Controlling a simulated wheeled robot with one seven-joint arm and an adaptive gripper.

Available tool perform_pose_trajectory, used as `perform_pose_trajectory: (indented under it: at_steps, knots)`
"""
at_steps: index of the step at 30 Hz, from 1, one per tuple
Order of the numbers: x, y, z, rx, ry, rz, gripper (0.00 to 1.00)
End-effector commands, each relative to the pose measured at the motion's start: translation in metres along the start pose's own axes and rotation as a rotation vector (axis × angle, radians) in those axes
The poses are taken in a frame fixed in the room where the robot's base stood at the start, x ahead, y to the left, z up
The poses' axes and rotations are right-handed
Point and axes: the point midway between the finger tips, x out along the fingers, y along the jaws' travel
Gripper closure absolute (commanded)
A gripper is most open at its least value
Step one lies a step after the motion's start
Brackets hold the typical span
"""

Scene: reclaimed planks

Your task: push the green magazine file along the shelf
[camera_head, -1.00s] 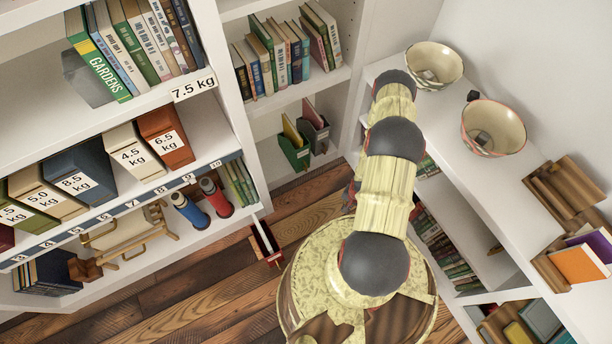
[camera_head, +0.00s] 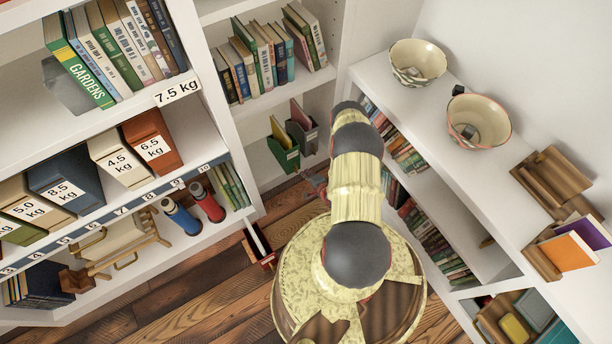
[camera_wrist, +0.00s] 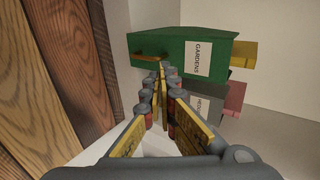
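The green magazine file (camera_head: 284,153) stands on the low shelf at the back, beside a grey magazine file (camera_head: 304,137). In the wrist view the green file (camera_wrist: 170,48) is straight ahead, with a white "GARDENS" label and an orange-brown pull on its face. My gripper (camera_wrist: 161,70) has its fingertips together with nothing between them. The tips overlap the lower part of the green face; I cannot tell whether they touch it. In the head view my gripper (camera_head: 315,184) is partly hidden by my arm, low in front of the files.
The grey file (camera_wrist: 206,101) is close on the far side of the green one. A wood-grain surface (camera_wrist: 60,70) fills the wrist view's left. A white counter with two bowls (camera_head: 418,62) is at the right. A red box (camera_head: 260,246) stands on the plank floor.

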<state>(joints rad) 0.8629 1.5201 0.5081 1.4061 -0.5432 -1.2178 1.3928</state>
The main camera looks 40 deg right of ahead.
Motion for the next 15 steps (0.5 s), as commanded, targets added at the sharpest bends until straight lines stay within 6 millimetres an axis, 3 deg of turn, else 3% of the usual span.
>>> perform_pose_trajectory:
  at_steps: [15]
  knots:
    - [0.057, 0.002, 0.000, -0.003, 0.000, 0.001, 1.00]
